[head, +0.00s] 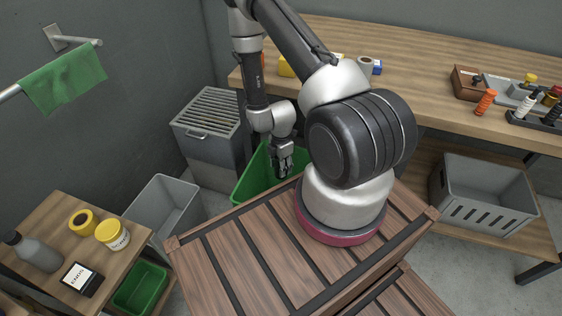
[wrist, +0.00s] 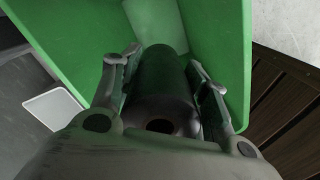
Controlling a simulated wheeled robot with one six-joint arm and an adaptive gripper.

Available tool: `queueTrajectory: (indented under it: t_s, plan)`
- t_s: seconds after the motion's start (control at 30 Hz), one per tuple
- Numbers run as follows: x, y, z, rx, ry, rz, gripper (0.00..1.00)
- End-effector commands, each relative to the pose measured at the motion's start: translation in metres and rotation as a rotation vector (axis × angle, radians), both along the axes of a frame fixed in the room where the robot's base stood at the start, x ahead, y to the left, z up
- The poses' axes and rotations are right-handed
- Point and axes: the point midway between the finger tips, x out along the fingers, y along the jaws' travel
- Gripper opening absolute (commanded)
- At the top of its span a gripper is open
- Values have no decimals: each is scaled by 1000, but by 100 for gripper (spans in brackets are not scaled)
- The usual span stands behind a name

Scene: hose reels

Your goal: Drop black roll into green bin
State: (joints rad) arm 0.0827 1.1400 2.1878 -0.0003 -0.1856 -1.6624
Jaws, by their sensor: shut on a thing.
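My gripper (head: 284,165) is at the green bin (head: 251,177), which stands on the floor behind my wooden-slatted deck. In the wrist view the fingers of my gripper (wrist: 163,88) are closed on both sides of the black roll (wrist: 160,85). The roll's near end shows a dark round hole, and its far end points down into the green bin (wrist: 215,25). In the head view the roll is mostly hidden by my fingers, and my arm and deck hide part of the bin.
A grey bin (head: 165,214) stands left of the green bin. A grey slatted-top box (head: 207,122) is behind it. A workbench (head: 430,75) with tools runs along the back right, with a grey crate (head: 484,196) below. A smaller green bin (head: 140,287) is at lower left.

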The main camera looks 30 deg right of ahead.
Motion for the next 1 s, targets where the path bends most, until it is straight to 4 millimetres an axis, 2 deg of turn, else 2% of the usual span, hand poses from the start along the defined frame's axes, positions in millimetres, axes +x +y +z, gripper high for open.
queueTrajectory:
  t_s: [0.1,0.3,0.63,0.67,0.77,0.8,1.0]
  plan:
    - [0,0,-15,0,0,-1,17]
    - [0,0,-31,0,0,-1,17]
    - [0,0,-34,0,-1,-2,17]
    - [0,0,-34,0,-1,-2,49]
    - [0,0,-34,0,-1,-2,67]
    - [0,0,-34,0,-1,-2,70]
    - [0,0,-34,0,-1,-2,70]
